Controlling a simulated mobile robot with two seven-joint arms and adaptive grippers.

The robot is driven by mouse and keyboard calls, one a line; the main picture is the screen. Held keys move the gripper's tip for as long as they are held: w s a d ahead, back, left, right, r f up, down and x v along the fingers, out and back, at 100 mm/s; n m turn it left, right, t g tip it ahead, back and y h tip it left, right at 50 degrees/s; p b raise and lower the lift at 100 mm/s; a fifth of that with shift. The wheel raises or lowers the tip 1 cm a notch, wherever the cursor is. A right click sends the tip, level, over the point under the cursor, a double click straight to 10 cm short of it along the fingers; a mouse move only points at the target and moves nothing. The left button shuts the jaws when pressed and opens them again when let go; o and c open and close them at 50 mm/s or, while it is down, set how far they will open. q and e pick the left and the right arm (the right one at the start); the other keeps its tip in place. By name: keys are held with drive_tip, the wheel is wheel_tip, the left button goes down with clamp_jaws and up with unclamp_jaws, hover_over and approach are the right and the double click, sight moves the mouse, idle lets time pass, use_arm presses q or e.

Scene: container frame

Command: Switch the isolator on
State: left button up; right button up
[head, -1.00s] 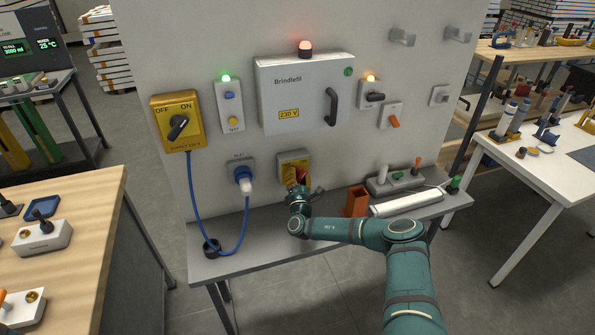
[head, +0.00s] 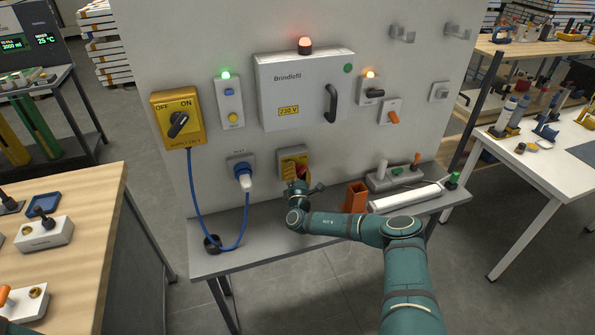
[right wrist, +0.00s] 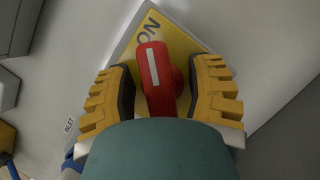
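The isolator is a yellow plate on a grey box (head: 293,155), low on the upright panel. Its red handle (right wrist: 154,78) has a white stripe and points up in the right wrist view, close to the black letters ON. My right gripper (head: 299,183) is at the isolator. In the right wrist view its yellow-backed fingers (right wrist: 158,92) stand on either side of the handle, with narrow gaps showing, so it looks open around it. My left gripper is not in view.
A yellow supply switch (head: 178,120) marked OFF and ON and a blue plug (head: 243,175) are to the left. An orange open box (head: 356,197) and a white roll (head: 406,199) lie on the shelf (head: 225,258) to the right. A cabinet (head: 305,90) hangs above.

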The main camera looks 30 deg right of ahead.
drive_tip(key=v, duration=1.2)
drive_tip(key=shift+a, duration=0.1)
